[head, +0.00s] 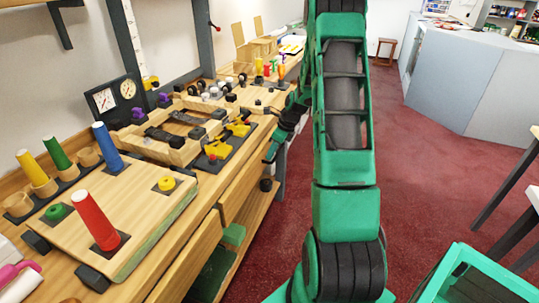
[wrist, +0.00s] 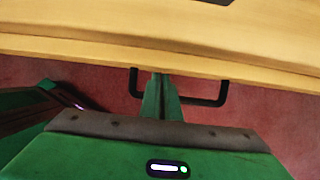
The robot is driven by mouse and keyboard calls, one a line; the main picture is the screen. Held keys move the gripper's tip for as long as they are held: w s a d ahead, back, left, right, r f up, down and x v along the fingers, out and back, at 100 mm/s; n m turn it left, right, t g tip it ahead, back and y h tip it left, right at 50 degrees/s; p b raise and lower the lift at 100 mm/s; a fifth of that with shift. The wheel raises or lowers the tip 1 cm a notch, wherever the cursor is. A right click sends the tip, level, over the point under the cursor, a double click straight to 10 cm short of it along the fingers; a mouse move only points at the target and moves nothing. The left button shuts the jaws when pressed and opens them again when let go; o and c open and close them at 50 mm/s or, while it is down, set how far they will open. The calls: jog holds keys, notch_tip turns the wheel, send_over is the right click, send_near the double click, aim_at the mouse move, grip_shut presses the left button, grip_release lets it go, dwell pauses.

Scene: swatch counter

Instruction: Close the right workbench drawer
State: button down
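The wooden workbench (head: 180,215) runs along the left of the head view, with drawer fronts under its top. The right drawer front (head: 241,186) is partly seen there; I cannot tell how far out it stands. In the wrist view a black U-shaped handle (wrist: 207,101) projects from the wooden front edge (wrist: 70,50). My gripper (wrist: 161,76) has its green fingers together, with no visible gap. They cross over the handle's bar and hide part of it; contact is unclear. In the head view my gripper (head: 270,154) is beside the bench front.
Coloured pegs, such as a red one (head: 96,220), and a wooden frame (head: 165,150) stand on the bench top. Green bins (head: 233,235) sit below. Red carpet (head: 420,190) is open to the right, with a grey counter (head: 455,75) behind.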

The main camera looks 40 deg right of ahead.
jog(key=shift+w+a+r, duration=0.2)
jog(key=shift+w+a, duration=0.25)
jog(key=shift+w, duration=0.15)
jog(key=s+d+v, duration=0.1)
jog(key=v, duration=0.9)
jog(key=shift+f, duration=0.2)
jog(key=s+a+r+n+g+h, duration=0.1)
jog(key=s+a+r+n, duration=0.45)
jog(key=s+n, duration=0.2)
jog(key=s+a+r+n+g+h, duration=0.1)
jog(key=s+a+r+n+g, duration=0.1)
jog(key=s+a+r+n, duration=0.55)
jog(key=s+a+f+n, duration=0.1)
jog(key=s+n, duration=0.3)
jog(key=s, duration=0.5)
jog(key=s+a+f+n, duration=0.1)
jog(key=s+a+n, duration=0.3)
jog(key=s, duration=0.6)
jog(key=shift+a+n+g, duration=0.2)
jog(key=shift+n+g, duration=0.2)
jog(key=shift+w, duration=0.1)
